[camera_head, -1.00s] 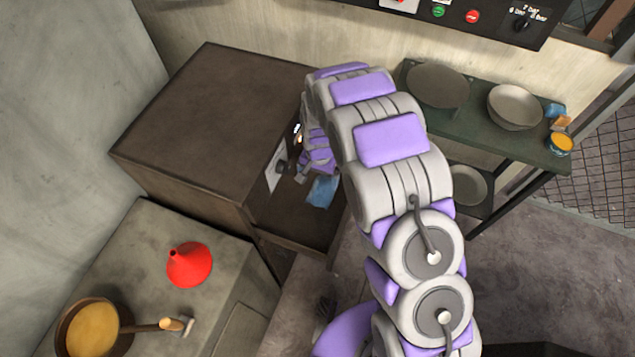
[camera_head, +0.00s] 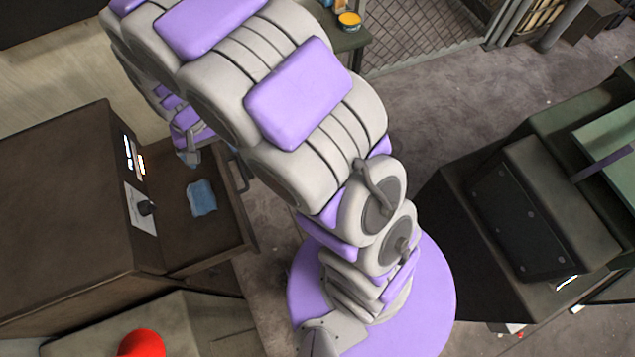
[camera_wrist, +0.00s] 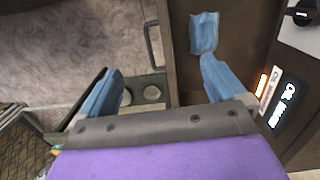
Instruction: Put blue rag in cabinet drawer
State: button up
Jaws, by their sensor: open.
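The blue rag (camera_head: 201,198) lies flat on the floor of the pulled-out cabinet drawer (camera_head: 182,242). The dark brown cabinet (camera_head: 65,200) stands at the left of the head view. My gripper (camera_head: 189,156) is over the drawer's far end, beyond the rag and apart from it. In the wrist view, the two blue fingers of my gripper (camera_wrist: 160,68) are spread with nothing between them. The rag (camera_wrist: 204,33) shows just past the right fingertip. My arm hides part of the drawer's far side in the head view.
The drawer handle (camera_head: 238,172) is on the drawer's right front. A red funnel (camera_head: 142,344) stands on the counter at the bottom left. A yellow-topped can (camera_head: 349,21) is on the shelf at the back. Open floor (camera_head: 430,105) lies to the right.

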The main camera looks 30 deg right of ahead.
jog(key=s+d+r, duration=1.2)
jog(key=s+d, duration=0.1)
jog(key=s, duration=0.5)
jog(key=s+d+r+g, duration=0.1)
jog(key=s+d+r, duration=0.1)
jog(key=s, duration=0.7)
jog(key=shift+d+r+n, duration=0.2)
jog(key=shift+d+n, duration=0.2)
jog(key=shift+d, duration=0.5)
jog(key=shift+f, duration=0.1)
